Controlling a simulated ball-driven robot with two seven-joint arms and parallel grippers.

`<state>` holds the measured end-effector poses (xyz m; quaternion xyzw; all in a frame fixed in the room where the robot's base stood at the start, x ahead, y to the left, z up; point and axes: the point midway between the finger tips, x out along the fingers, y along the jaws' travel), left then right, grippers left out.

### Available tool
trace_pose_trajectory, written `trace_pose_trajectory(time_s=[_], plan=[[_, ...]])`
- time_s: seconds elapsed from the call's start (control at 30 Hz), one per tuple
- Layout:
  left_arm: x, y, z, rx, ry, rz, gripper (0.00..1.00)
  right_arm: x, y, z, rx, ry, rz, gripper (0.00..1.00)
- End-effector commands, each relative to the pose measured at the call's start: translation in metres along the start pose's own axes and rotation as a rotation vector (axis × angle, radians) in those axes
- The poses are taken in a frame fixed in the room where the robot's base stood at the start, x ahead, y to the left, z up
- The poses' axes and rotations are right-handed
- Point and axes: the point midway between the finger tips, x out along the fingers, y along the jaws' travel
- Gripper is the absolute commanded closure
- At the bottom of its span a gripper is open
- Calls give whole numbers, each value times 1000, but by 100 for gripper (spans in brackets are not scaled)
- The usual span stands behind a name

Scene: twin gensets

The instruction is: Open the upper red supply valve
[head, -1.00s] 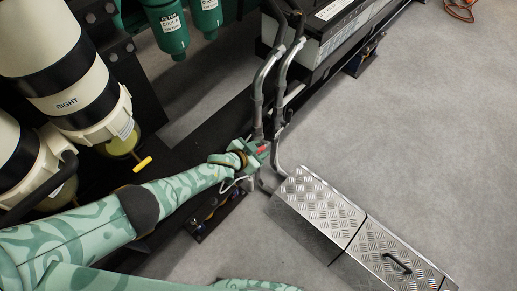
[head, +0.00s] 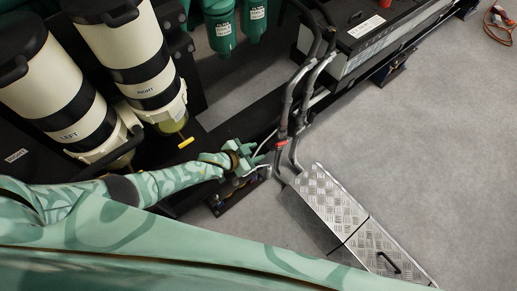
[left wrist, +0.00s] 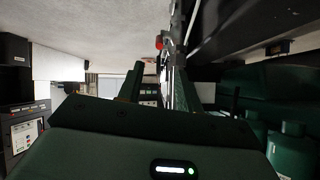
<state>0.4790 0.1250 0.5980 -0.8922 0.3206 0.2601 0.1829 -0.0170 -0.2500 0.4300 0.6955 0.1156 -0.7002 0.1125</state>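A small red valve handle (head: 281,143) sits on the grey pipes (head: 287,118) that rise beside the metal step. It also shows in the left wrist view (left wrist: 159,42), beyond the fingertips and slightly left of the pipe. Only one red handle is clear to me, and I cannot tell its exact angle. My left gripper (head: 262,160) is just left of and below the handle, apart from it. In the left wrist view its two fingers (left wrist: 155,85) stand apart with nothing gripped between them. My right gripper is not in view.
A tread-plate step (head: 330,205) stands right of the pipes. Cream filter canisters (head: 120,45) and a yellow handle (head: 186,142) are at the left. A black battery box (head: 350,40) is behind. Open grey floor lies at the right.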

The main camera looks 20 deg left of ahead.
Motion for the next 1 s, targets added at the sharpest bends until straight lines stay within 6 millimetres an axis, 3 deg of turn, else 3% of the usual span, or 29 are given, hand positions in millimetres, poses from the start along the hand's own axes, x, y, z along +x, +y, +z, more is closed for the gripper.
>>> trace_pose_trajectory(time_s=[0.17,0.3,0.37,0.47,0.7,0.9,1.0], plan=[[0,0,1,0,-1,0,64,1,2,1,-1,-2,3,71],[4,2,6,63,6,3,100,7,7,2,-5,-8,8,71],[8,6,14,173,16,6,100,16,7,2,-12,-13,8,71],[19,12,31,495,49,4,100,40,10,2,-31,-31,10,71],[39,17,72,1636,124,-102,100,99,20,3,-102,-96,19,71],[43,11,93,2527,95,-255,100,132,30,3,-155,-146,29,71],[42,7,96,2836,56,-318,100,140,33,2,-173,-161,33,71]])
